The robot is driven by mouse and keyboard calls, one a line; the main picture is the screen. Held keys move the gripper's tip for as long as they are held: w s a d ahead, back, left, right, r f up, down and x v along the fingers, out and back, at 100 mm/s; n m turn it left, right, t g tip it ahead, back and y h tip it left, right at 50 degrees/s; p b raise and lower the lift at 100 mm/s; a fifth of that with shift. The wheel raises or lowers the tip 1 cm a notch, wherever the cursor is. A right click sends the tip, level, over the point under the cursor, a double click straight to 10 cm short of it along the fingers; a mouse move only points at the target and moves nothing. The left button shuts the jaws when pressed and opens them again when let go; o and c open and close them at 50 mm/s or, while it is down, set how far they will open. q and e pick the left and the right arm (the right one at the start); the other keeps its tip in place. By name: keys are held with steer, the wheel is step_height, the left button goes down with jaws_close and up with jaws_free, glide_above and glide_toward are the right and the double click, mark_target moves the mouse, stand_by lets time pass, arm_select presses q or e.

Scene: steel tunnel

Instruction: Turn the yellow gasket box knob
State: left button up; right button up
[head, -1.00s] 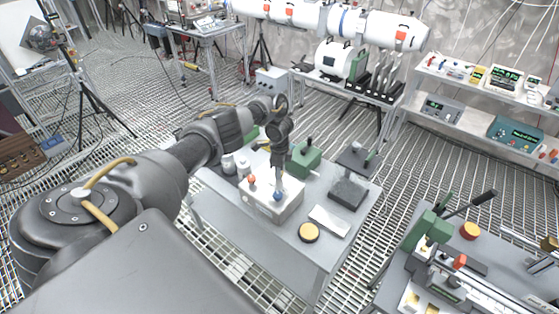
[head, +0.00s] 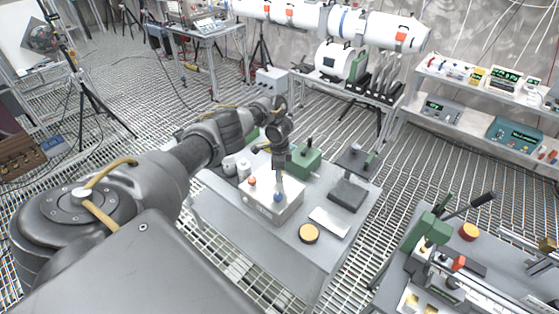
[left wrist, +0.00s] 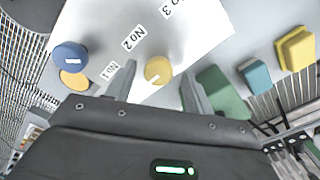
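The white gasket box (head: 262,207) stands on the grey table, with an orange-red knob (head: 252,181) and a blue knob (head: 278,197) on top. In the left wrist view, the box top (left wrist: 100,30) carries labels No 1, No 2 and No 3, and the blue knob (left wrist: 70,56) is at the left. The yellow knob (left wrist: 158,70) shows between the fingers of my left gripper (left wrist: 158,88). The fingers are apart, pointing at the box; contact with the knob cannot be told. In the head view my left gripper (head: 280,174) hides the yellow knob. My right gripper is not in view.
A green box (head: 306,162) stands behind the gasket box. A yellow-topped round disc (head: 309,233), a white plate (head: 330,221) and a dark block (head: 347,194) are to the right. White containers (head: 243,168) stand at the left. The table's front corner is bare.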

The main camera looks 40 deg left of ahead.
arm_select(q)
step_height(320, 180, up, 11)
steer(key=p, duration=0.2)
steer(key=shift+f, duration=0.15)
stand_by(0.4)
steer(key=shift+s, duration=0.1)
